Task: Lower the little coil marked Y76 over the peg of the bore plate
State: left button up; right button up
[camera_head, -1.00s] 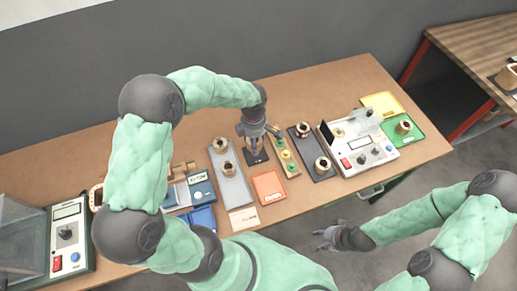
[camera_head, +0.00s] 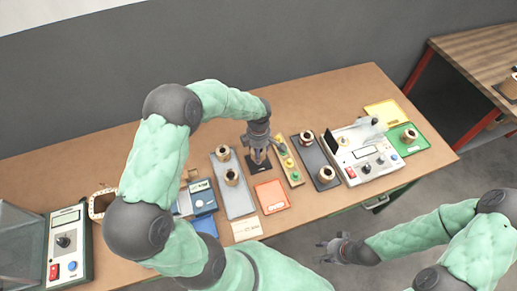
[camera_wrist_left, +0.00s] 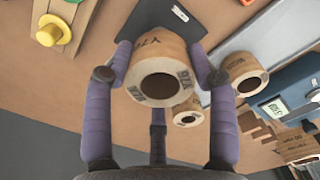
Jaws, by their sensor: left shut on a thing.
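My left gripper (camera_wrist_left: 160,72) is shut on the little tan coil marked Y76 (camera_wrist_left: 138,50), with its purple fingers on both sides of it. The coil's round bore opens toward the wrist camera. In the head view my left gripper (camera_head: 258,152) is over the dark bore plate (camera_head: 256,168), and the coil is hard to make out there. The plate (camera_wrist_left: 172,14) also shows behind the coil in the left wrist view. The peg is hidden, so I cannot tell whether the coil is around it. My right gripper (camera_head: 330,249) is empty, with spread fingers, off the table's front edge.
A grey tray (camera_head: 240,203) with two coils stands left of the plate. A button block (camera_head: 290,167) and a dark tray (camera_head: 309,152) with coils stand to its right. An orange bin (camera_head: 271,195) lies in front. A blue meter (camera_head: 203,197) is further left.

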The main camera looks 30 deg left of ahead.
pick_arm(q)
jog(key=shift+b, duration=0.45)
dwell(1.2)
jog(key=shift+f, duration=0.1)
dwell(0.4)
jog(key=shift+f+b, duration=1.5)
jog(key=shift+b, duration=0.05)
jog(key=shift+f, duration=0.15)
jog(key=shift+b, duration=0.3)
jog(key=shift+f, duration=0.1)
jog(key=shift+f+b, duration=0.25)
jog(key=shift+b, duration=0.15)
jog(key=o, duration=1.3)
jog(key=shift+o, duration=0.2)
